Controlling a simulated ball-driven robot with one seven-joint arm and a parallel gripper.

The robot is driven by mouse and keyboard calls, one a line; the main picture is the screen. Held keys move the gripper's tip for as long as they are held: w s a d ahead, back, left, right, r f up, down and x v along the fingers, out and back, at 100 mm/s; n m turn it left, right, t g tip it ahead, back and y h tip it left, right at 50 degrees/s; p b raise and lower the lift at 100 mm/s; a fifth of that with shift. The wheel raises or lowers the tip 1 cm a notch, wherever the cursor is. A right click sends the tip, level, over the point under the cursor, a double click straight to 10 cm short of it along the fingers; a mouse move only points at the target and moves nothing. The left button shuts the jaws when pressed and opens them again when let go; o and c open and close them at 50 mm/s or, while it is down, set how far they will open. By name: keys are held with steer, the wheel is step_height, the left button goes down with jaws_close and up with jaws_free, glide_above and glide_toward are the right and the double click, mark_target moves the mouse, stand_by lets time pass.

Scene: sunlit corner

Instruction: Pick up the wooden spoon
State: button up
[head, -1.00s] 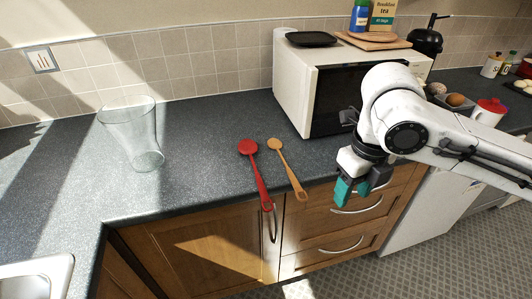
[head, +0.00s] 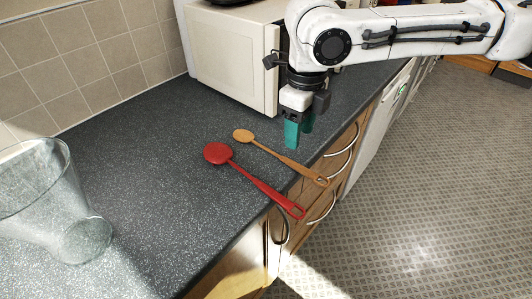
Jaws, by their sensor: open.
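The wooden spoon (head: 277,153) lies on the dark speckled worktop. Its bowl is at the upper left and its slotted handle end sticks out past the front edge. A red spoon (head: 243,174) lies beside it on the near-left side, with its handle also past the edge. My gripper (head: 299,134) points down with teal fingers, open and empty. In the picture its fingertips appear just above and behind the middle of the wooden spoon's handle. I cannot tell the exact height, and I see no contact.
A white microwave (head: 230,60) stands behind my gripper. The dark worktop (head: 150,160) between vase and spoons is clear. Cabinet drawers with handles (head: 341,140) lie below the front edge.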

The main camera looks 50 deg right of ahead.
mark_target(295, 164)
step_height(295, 164, down, 9)
steer(key=shift+w+r+b, duration=0.1)
steer(key=shift+r+b, duration=0.05)
steer(key=shift+b, duration=0.3)
